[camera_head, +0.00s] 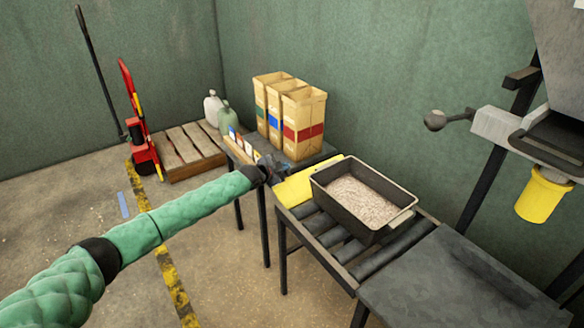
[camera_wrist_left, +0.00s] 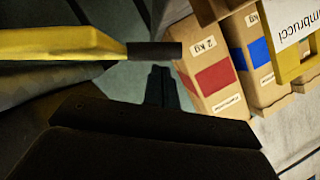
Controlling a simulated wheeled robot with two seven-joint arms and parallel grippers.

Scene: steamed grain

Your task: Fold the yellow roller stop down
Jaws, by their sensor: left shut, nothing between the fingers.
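The yellow roller stop (camera_head: 297,188) is a yellow plate across the far end of the roller conveyor, beside the grey bin (camera_head: 365,212). Its broad face shows, but its exact tilt is hard to tell. In the left wrist view a yellow bar with a dark end (camera_wrist_left: 70,43), probably the stop, lies at the upper left. My left gripper (camera_head: 272,166) is near the stop's left end, by the table behind it. Its fingers (camera_wrist_left: 160,72) are shut and empty in the left wrist view, close to the bar's dark end; contact cannot be told. My right gripper is not in view.
The bin holds pale grain and sits on the rollers (camera_head: 343,249). Several paper bags (camera_head: 303,122) stand on the dark table behind the stop. A dark plate (camera_head: 450,285) lies at front right, below a machine with a yellow spout (camera_head: 541,196). A pallet (camera_head: 183,152) is on the floor.

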